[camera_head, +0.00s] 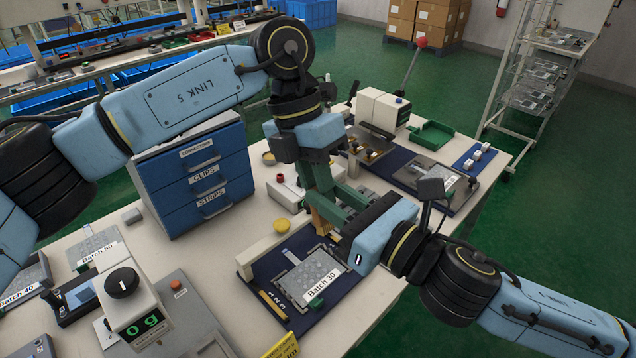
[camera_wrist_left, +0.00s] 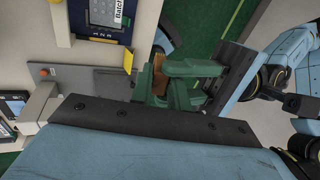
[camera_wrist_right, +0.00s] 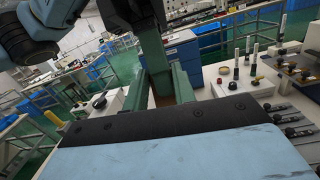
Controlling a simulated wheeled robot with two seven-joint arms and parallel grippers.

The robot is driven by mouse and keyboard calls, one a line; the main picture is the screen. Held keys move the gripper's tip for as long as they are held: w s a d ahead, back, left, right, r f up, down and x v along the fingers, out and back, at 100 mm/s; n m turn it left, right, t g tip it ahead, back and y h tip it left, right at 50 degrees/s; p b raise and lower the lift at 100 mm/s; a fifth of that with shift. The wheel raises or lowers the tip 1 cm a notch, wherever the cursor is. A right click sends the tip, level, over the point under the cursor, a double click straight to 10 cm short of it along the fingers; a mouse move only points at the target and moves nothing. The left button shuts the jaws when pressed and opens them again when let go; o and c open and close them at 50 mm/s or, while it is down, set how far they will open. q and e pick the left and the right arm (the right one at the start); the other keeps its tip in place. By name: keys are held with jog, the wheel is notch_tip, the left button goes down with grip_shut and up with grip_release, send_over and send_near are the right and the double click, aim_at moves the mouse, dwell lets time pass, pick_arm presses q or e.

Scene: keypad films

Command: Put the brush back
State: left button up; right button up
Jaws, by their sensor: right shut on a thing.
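The brush is mostly hidden between my two grippers; an orange-brown piece of it (camera_head: 318,219) shows below the fingers in the head view. A brown part also shows among the green fingers in the left wrist view (camera_wrist_left: 159,74). My right gripper (camera_head: 334,212) comes in from the right and is shut on the brush above the bench. My left gripper (camera_head: 322,196) points down at the same spot, with its fingers crossing close to the right ones. Whether the left fingers grip the brush is hidden.
A blue fixture (camera_head: 243,276) with a grey film labelled Batch 30 (camera_head: 312,266) lies below the grippers. A blue drawer cabinet (camera_head: 205,200) stands to the left. A scale (camera_head: 135,300) is at front left. A press with a red-knobbed lever (camera_head: 380,110) stands behind.

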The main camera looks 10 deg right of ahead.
jog(key=o, duration=1)
